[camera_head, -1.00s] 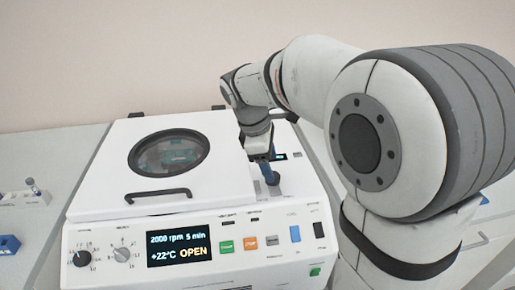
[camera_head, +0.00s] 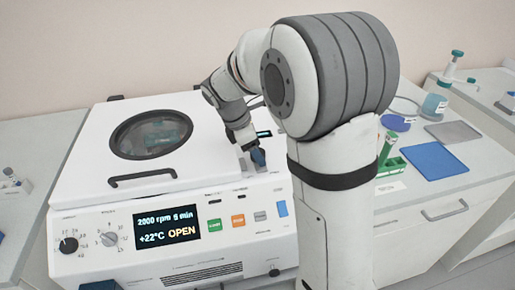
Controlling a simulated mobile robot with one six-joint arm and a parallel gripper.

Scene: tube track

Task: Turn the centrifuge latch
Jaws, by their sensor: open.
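The white centrifuge (camera_head: 90,185) stands on the bench with its lid (camera_head: 85,150) down. The lid has a round window and a black handle (camera_head: 142,177). I cannot make out the latch for certain; the gripper and arm cover that part of the deck. Whether the fingertips touch anything there is unclear.
My arm hides the right side of the centrifuge. On the right bench are a green tube rack (camera_head: 391,166), a blue mat (camera_head: 434,163), a grey mat (camera_head: 453,131) and a blue bottle (camera_head: 434,107). A small rack (camera_head: 12,182) stands at the left.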

